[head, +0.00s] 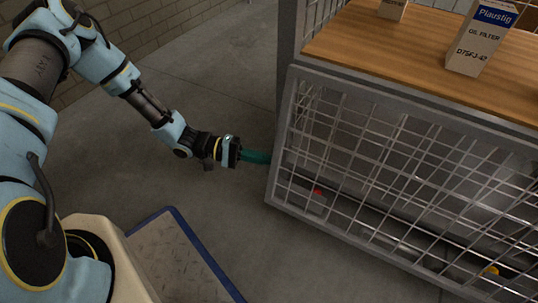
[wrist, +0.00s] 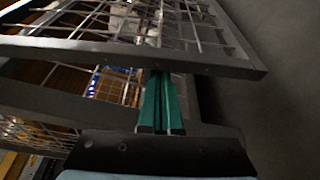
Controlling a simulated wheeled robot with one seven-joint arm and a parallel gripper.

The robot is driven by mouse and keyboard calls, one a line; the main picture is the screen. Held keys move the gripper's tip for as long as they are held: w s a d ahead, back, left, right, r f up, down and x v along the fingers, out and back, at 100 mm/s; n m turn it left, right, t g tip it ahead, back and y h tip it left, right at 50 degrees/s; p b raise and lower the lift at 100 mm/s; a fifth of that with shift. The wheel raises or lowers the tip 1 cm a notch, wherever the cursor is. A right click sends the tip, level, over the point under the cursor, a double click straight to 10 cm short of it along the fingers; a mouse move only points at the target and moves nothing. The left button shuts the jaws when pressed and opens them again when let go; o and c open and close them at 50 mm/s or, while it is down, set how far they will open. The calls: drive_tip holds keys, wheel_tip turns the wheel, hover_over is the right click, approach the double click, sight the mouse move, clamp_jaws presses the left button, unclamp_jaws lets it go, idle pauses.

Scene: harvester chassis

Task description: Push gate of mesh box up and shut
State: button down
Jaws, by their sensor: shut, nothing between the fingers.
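The mesh box gate (head: 277,150) is a grey metal frame with wire mesh. In the head view it hangs down below the wooden deck, over the lower front of the mesh box (head: 290,45). My gripper (head: 268,157) has green fingers, shut and empty, pointing right at the gate's left side bar. In the wrist view a gate frame bar (wrist: 215,63) crosses just beyond the tips of my gripper (wrist: 158,75). I cannot tell whether they touch. Part of the box behind the fingers is hidden.
An oil filter carton (head: 482,40) and a second carton (head: 392,8) stand on the wooden deck (head: 375,45). A blue-edged platform (head: 170,255) lies at lower left. The concrete floor (head: 215,85) left of the box is clear, up to a brick wall (head: 140,22).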

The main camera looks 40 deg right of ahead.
drive_tip(key=s+a+r+n+y+p, duration=0.1)
drive_tip(key=s+a+r+n+p, duration=0.25)
drive_tip(key=a+r+p, duration=0.45)
drive_tip(key=s+a+r+n+y+p, duration=0.1)
drive_tip(key=a+r+n+y+p, duration=0.3)
drive_tip(key=r+p, duration=0.7)
drive_tip(key=s+a+r+n+y+p, duration=0.15)
drive_tip(key=a+r+n+p, duration=0.35)
drive_tip(key=r+p, duration=0.6)
drive_tip(key=w+d+r+n+g+y+p, duration=0.1)
drive_tip(key=d+r+n+p, duration=0.15)
drive_tip(key=r+p, duration=0.4)
drive_tip(key=w+d+r+n+g+y+p, duration=0.1)
drive_tip(key=d+r+n+p, duration=0.1)
drive_tip(key=d+r+p, duration=0.45)
drive_tip(key=w+d+r+n+g+y+b, duration=0.1)
drive_tip(key=w+d+r+n, duration=0.3)
drive_tip(key=d+r, duration=0.4)
drive_tip(key=w+d, duration=0.1)
drive_tip(key=d, duration=0.3)
drive_tip(key=shift+w+d+r, duration=0.2)
drive_tip(key=shift+r, duration=0.05)
drive_tip(key=shift+a+y, duration=0.1)
drive_tip(key=shift+y, duration=0.25)
